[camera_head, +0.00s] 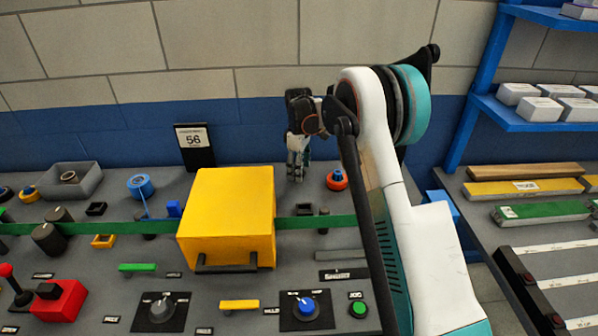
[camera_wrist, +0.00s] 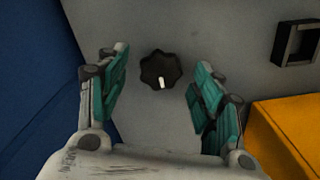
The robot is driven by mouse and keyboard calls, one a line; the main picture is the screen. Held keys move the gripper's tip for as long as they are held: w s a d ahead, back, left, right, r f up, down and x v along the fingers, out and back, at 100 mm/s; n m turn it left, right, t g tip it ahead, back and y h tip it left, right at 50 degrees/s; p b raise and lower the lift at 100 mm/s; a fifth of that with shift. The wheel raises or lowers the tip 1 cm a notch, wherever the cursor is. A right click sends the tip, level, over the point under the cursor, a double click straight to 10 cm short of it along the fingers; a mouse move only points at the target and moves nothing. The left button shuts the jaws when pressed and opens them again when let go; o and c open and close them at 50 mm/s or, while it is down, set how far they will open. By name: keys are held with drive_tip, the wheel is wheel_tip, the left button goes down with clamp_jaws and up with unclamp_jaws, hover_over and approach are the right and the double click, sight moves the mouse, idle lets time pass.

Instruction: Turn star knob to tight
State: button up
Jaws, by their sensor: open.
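The star knob (camera_wrist: 160,70) is black and lobed, with a white mark pointing down in the wrist view. It sits on the grey panel between my two open fingers, and both fingers look apart from it. My gripper (camera_head: 297,172) is open, with teal finger pads, and points down over the back of the panel in the head view. I cannot make out the star knob in the head view. No tight label can be read.
A big yellow box (camera_head: 226,215) stands left of and in front of my gripper. A red knob with a blue top (camera_head: 337,179) is close on its right. A black square frame (camera_wrist: 297,42) is at upper right in the wrist view. The blue wall (camera_head: 100,145) is behind.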

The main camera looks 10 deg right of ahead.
drive_tip(key=shift+f, duration=0.3)
drive_tip(key=c, duration=1.1)
